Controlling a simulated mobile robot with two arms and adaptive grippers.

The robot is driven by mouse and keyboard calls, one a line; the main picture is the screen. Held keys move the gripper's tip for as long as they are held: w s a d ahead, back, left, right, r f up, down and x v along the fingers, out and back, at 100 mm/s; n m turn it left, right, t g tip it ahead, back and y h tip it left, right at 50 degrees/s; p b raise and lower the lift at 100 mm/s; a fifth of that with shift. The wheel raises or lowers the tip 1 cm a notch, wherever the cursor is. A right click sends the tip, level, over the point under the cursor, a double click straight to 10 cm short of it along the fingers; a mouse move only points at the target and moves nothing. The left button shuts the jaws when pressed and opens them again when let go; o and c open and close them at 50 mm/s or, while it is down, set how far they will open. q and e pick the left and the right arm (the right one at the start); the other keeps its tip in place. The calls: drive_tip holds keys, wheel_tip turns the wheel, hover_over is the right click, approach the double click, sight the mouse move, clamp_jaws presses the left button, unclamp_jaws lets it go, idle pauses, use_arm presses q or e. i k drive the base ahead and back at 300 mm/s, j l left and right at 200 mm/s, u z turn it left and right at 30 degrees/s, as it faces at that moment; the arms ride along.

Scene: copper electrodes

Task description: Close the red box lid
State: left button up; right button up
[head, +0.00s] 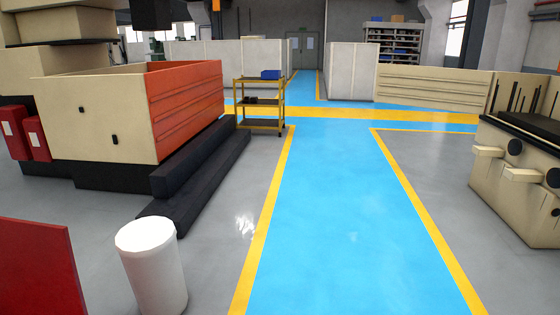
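A red flat panel (38,268) stands at the lower left, cut off by the picture edge. I cannot tell whether it is part of the red box or its lid. Two small red boxes (37,138) with white labels are fixed to the machine at the left edge. No open lid can be made out on them. Neither of my grippers is in view.
A white cylindrical bin (152,268) stands near me, right of the red panel. A beige and orange machine (100,118) with black steps (205,172), a yellow cart (260,103) and a beige machine (515,175) flank the clear blue walkway (345,230).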

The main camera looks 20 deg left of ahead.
sight(40, 275)
drive_tip(key=i+u, duration=0.25)
drive_tip(key=u, duration=0.2)
drive_tip(key=i+u, duration=0.3)
drive_tip(key=u, duration=0.15)
drive_tip(key=i+l+u, duration=0.1)
drive_tip(key=i+u, duration=0.15)
drive_tip(key=u, duration=0.25)
drive_tip(key=i+l+u, duration=0.2)
drive_tip(key=u, duration=0.25)
drive_tip(key=i+l+u, duration=0.2)
drive_tip(key=u, duration=0.25)
drive_tip(key=i+l+u, duration=0.25)
drive_tip(key=u, duration=0.25)
drive_tip(key=i+l+u, duration=0.2)
drive_tip(key=l+u, duration=0.3)
drive_tip(key=i+l+u, duration=0.1)
drive_tip(key=l+u, duration=0.2)
drive_tip(key=u, duration=0.2)
drive_tip(key=l+u, duration=0.45)
drive_tip(key=j+u, duration=0.25)
drive_tip(key=i+l, duration=0.05)
drive_tip(key=l, duration=0.05)
